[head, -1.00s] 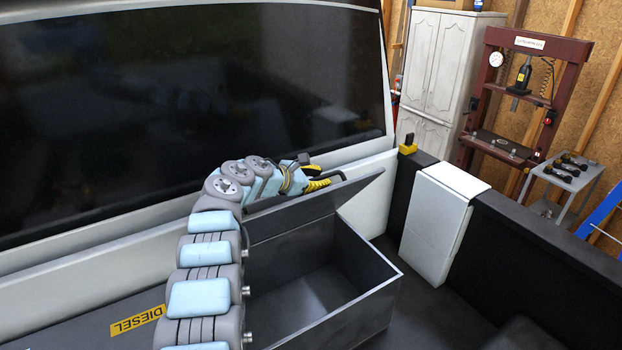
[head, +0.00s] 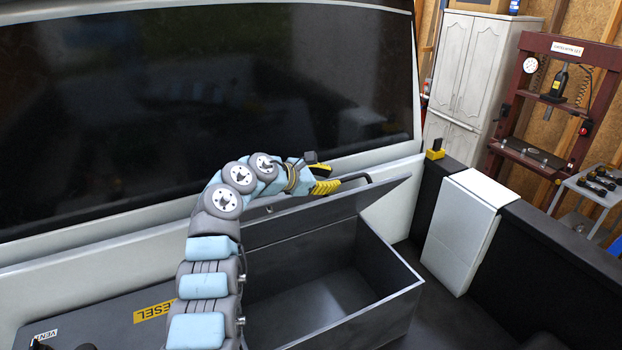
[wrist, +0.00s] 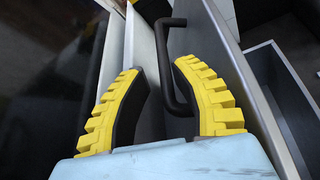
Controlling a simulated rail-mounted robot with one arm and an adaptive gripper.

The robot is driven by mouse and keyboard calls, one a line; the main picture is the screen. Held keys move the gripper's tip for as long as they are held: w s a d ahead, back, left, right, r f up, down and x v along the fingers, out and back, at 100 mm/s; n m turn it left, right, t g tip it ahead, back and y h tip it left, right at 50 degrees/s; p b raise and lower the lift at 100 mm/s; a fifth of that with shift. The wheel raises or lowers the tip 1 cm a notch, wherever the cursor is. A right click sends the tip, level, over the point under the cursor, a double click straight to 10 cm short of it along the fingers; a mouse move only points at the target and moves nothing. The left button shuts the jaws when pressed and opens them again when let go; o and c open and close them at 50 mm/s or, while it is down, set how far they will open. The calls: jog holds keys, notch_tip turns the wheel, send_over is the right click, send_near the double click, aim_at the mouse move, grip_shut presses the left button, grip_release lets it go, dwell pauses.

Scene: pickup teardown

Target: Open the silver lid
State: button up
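In the wrist view the lid (wrist: 222,45) runs along the right of my fingers. Its black handle (head: 356,178) sticks out from its rear face; it also shows in the wrist view (wrist: 163,62). My gripper (head: 326,180) is behind the lid, near its top edge. In the wrist view its yellow fingers (wrist: 155,66) are apart, with the handle beside and partly behind the right finger. I see no grip on it.
The open box (head: 345,305) looks empty inside. A white window frame and dark glass (head: 200,100) lie close behind my arm. A white panel (head: 462,230) stands on the truck bed wall to the right. A DIESEL label (head: 154,312) marks a dark surface at left.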

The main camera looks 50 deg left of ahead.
jog(key=shift+v, duration=3)
jog(key=shift+f, duration=0.1)
